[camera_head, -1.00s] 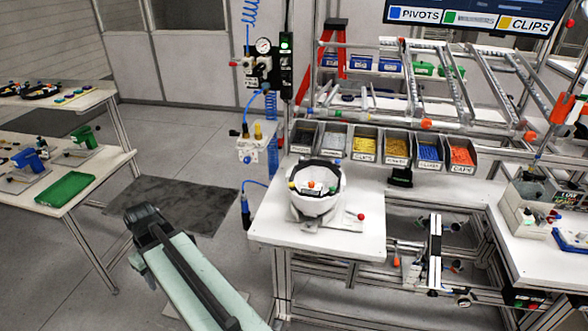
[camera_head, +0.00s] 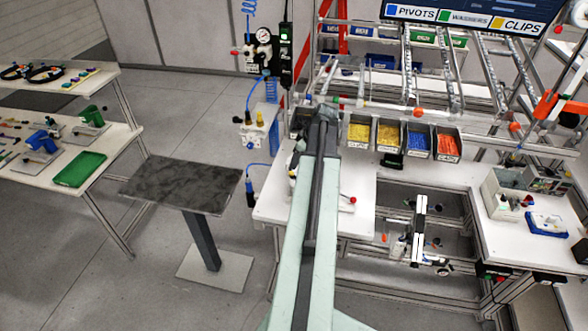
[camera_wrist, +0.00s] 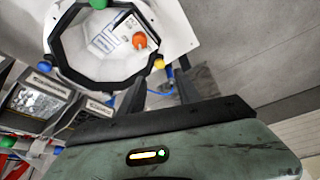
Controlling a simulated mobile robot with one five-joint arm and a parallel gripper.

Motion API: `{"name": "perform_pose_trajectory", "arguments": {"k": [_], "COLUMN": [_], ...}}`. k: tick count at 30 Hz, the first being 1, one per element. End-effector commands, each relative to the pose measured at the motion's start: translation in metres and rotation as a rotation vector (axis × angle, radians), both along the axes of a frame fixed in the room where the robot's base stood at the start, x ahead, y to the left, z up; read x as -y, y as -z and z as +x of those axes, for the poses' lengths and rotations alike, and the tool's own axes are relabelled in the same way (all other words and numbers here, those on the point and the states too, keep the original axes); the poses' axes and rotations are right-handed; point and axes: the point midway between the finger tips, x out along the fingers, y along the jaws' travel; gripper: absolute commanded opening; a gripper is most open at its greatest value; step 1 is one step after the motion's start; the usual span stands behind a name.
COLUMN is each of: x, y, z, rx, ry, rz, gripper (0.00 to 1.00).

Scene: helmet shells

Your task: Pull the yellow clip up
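The yellow clip (camera_wrist: 159,64) shows in the wrist view as a small yellow piece on the rim of a white helmet shell (camera_wrist: 73,25) with a dark edge. My gripper (camera_wrist: 160,79) is open, its two dark fingers apart and pointing toward that rim. The yellow clip appears between and just beyond the fingertips, with no contact visible. A blue piece (camera_wrist: 110,102) and a green piece (camera_wrist: 98,3) sit elsewhere on the rim, and an orange-red knob (camera_wrist: 139,41) shows inside the shell. In the head view my arm hides most of the shell and the clip.
The shell stands on a white worktable (camera_head: 270,208). Bins of yellow (camera_head: 359,132), blue (camera_head: 419,143) and orange-red parts (camera_head: 447,146) line its back. A pneumatic unit (camera_head: 257,125) stands behind left. A dark-topped stand (camera_head: 185,183) is left of my arm.

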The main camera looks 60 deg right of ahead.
Motion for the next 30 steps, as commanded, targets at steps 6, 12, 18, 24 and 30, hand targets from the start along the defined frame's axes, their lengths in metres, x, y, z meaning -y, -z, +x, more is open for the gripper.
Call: {"name": "perform_pose_trajectory", "arguments": {"k": [6,12,18,24,30], "x": [0.002,0.003,0.002,0.003,0.003], "y": [0.043,0.066,0.064,0.063,0.063], "z": [0.014,0.025,0.026,0.026,0.025], "rx": [-0.001,-0.001,-0.001,-0.001,-0.001], "ry": [-0.001,0.001,0.002,0.002,0.002], "rz": [0.0,0.0,0.0,0.0,0.0], "gripper": [0.4,0.4,0.4,0.04,0.0]}}
